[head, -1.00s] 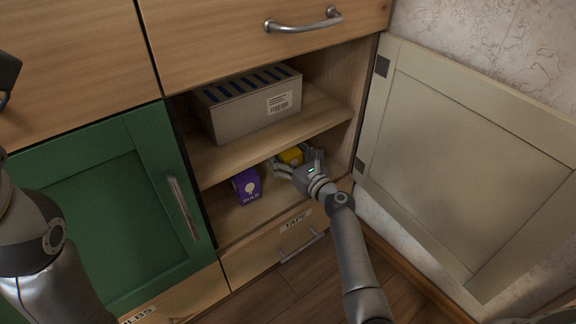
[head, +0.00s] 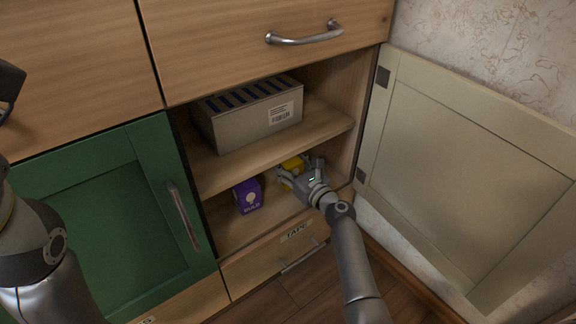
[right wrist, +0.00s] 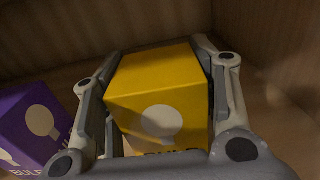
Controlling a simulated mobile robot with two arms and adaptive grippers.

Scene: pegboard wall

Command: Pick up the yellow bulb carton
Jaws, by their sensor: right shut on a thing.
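The yellow bulb carton (right wrist: 157,85) sits between the two fingers of my right gripper in the right wrist view, with a pale bulb picture on its near face. In the head view the yellow carton (head: 293,164) shows partly behind the gripper, in the lower compartment of the open cupboard. My right gripper (head: 300,174) is shut on it, and the fingers (right wrist: 160,100) press on its two sides. I cannot tell whether the carton is clear of the cupboard floor.
A purple bulb carton (head: 248,195) stands just left of the yellow one; it also shows in the right wrist view (right wrist: 32,128). A grey box (head: 245,118) sits on the shelf above (head: 225,168). The open cupboard door (head: 460,175) stands at right. A drawer labelled TAPE (head: 262,262) lies below.

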